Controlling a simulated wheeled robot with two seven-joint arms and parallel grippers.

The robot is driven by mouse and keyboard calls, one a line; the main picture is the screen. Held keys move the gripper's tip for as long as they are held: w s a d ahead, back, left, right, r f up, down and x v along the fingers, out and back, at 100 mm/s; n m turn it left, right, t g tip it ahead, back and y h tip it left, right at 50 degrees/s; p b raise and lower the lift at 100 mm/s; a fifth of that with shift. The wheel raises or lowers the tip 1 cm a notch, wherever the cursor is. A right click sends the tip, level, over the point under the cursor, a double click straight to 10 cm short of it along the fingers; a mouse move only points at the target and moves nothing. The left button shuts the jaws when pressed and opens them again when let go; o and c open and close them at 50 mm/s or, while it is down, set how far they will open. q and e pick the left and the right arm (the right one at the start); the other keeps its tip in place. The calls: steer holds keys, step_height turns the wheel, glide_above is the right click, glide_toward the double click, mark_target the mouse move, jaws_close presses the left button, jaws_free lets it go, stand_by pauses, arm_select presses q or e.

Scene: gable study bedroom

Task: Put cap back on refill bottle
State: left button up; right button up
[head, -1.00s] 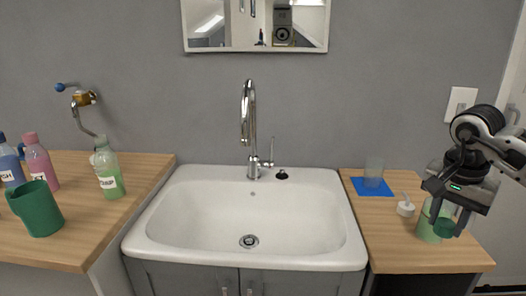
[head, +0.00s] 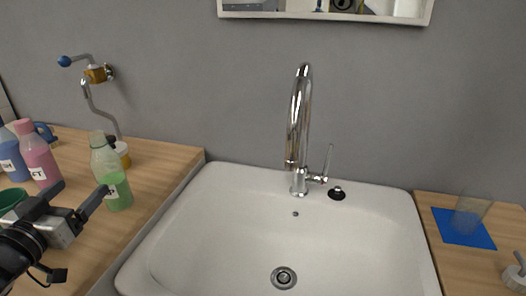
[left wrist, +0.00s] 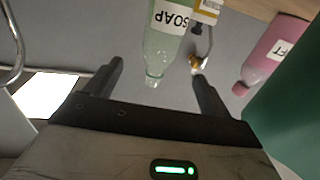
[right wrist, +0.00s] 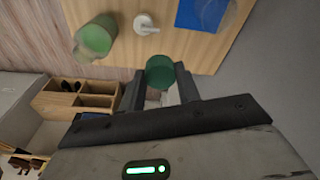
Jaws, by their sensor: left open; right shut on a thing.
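The refill bottle (head: 117,192), clear with green liquid and a SOAP label, stands upright on the left counter. Its neck looks bare. My left gripper (head: 82,190) is open and empty, just left of the bottle in the head view. In the left wrist view the bottle (left wrist: 165,42) shows with its neck between the open fingertips; I cannot tell if they touch. My right gripper (right wrist: 172,80) is shut on a dark green round cap (right wrist: 160,72), seen only in the right wrist view, close to the right counter's edge.
Pink (head: 38,158) and blue (head: 12,160) bottles and a green mug (head: 12,198) crowd the left counter. A small yellow-and-white jar (head: 122,153) stands behind the soap bottle. The sink (head: 235,215) separates the counters. A green-filled container (right wrist: 96,38) and white pump (right wrist: 146,22) stand right.

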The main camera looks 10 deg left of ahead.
mark_target(97, 172)
steer(key=shift+s, duration=0.15)
arm_select(q)
steer(key=w, duration=0.6)
steer(key=shift+w+a, duration=0.25)
steer(key=shift+w, duration=0.15)
steer(key=shift+w+f, duration=0.1)
steer(key=shift+w+a+f, duration=0.1)
steer(key=shift+w+f, duration=0.05)
steer(key=shift+w, duration=1.1)
steer(key=shift+w+a+f, duration=0.1)
steer(key=shift+w+f, duration=0.05)
steer(key=shift+w, duration=1.1)
arm_select(e)
steer(key=shift+r, duration=0.1)
arm_select(q)
steer(key=shift+r, duration=0.1)
steer(key=c, duration=1.3)
step_height(97, 172, up, 10)
steer(key=shift+r+p, duration=0.1)
steer(key=shift+p, duration=0.5)
arm_select(e)
steer(key=shift+r, duration=0.5)
